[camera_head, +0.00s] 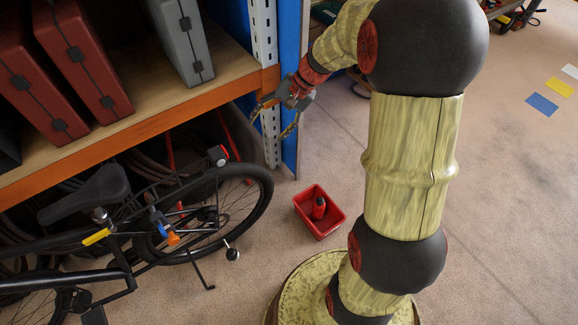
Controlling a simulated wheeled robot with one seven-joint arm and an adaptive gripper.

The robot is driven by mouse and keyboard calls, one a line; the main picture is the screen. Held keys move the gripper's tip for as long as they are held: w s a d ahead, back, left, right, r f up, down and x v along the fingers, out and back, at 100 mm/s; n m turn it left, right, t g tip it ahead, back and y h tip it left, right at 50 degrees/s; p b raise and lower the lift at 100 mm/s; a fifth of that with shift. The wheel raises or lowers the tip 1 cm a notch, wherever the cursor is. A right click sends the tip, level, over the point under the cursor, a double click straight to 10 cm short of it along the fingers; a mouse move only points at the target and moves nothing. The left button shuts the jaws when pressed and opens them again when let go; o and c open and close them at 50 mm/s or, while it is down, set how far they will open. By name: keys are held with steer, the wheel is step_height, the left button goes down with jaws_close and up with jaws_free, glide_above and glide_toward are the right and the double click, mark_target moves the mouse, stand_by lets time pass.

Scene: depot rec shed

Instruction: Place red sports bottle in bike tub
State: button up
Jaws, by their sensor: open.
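The bottle is red with a dark top. The tub sits to the right of the bicycle's wheel and close to my round base. My gripper (273,128) is open and empty, with its fingers spread. It is up near the shelf's blue and white post, above and to the left of the tub, and well apart from the bottle.
A black bicycle (107,253) leans under the shelf at the left. The orange-edged shelf (160,122) holds red cases (84,57) and a grey case (181,38). The shelf's upright post (291,80) stands close to my gripper. Floor at the right is mostly clear.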

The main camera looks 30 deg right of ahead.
steer(key=s+a+r+n+t+h, duration=0.1)
steer(key=s+a+r+n+h, duration=0.1)
steer(key=s, duration=0.6)
steer(key=s+a+r+n+t+h, duration=0.1)
steer(key=s+a+r+n+h, duration=0.1)
steer(key=s+r, duration=0.5)
steer(key=s+a+r+n+h, duration=0.1)
steer(key=s+a+r+n, duration=0.2)
steer(key=s, duration=0.6)
steer(key=r+n, duration=0.1)
steer(key=n, duration=0.1)
steer(key=shift+s+a+r+n+t+h, duration=0.15)
steer(key=shift+a+r+n+t+h, duration=0.15)
steer(key=shift+t+h, duration=0.1)
step_height(320, 180, up, 3)
steer(key=p, duration=0.3)
steer(key=shift+r, duration=0.15)
